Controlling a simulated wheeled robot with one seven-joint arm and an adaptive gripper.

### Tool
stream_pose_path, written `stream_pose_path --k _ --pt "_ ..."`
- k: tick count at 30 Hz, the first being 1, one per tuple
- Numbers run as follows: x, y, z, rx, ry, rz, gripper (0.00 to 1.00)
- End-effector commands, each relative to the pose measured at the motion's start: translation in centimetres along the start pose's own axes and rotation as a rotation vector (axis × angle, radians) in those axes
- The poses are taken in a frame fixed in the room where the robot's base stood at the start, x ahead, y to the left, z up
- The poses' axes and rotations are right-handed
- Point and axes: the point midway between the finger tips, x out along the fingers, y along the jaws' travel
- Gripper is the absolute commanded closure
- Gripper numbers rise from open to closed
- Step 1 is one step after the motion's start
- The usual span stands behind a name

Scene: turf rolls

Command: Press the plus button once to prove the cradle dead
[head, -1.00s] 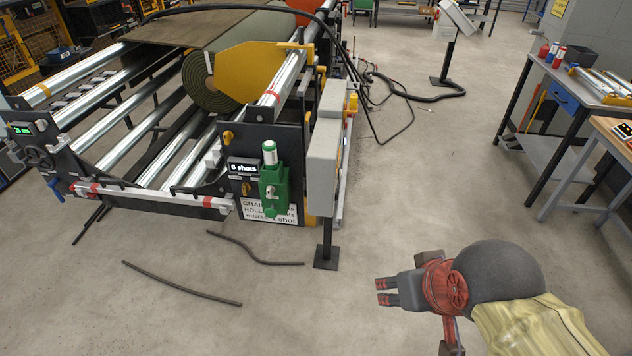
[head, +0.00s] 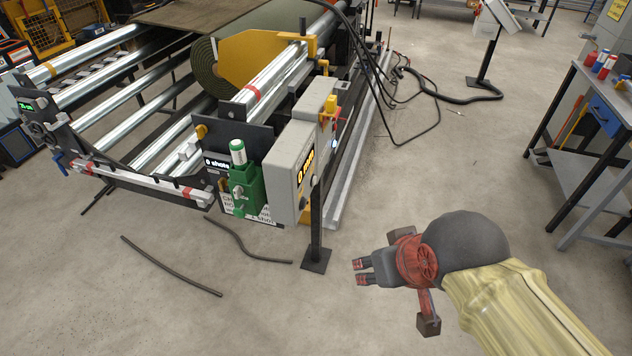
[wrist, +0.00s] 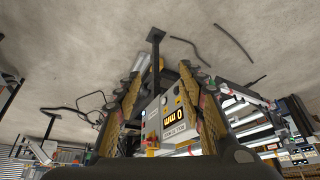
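A grey control box (head: 290,172) stands on a black post beside the roller cradle (head: 150,117). Its panel shows a lit display reading 0 mm (head: 306,167). In the wrist view the box (wrist: 152,118) appears upside down between my fingers, some distance beyond them, with the display (wrist: 173,116) legible. Small controls are on the panel, but I cannot tell which one is the plus button. My gripper (head: 361,272) is low to the right of the post, apart from the box and empty. Its fingers are spread apart in the wrist view (wrist: 160,75).
A green unit (head: 243,187) and a display reading 0 shots (head: 216,163) are on the cradle's near corner. A turf roll (head: 204,68) lies on the cradle. The post's foot (head: 316,260) and loose dark strips (head: 170,266) are on the floor. A workbench (head: 600,120) stands right.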

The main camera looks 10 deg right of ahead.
Motion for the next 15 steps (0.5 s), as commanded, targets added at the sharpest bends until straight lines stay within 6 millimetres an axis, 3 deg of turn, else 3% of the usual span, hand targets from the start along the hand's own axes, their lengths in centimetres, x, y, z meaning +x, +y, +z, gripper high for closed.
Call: stream_pose_path --k 15 --pt "0.01 0.0 0.0 0.0 0.0 0.0 0.91"
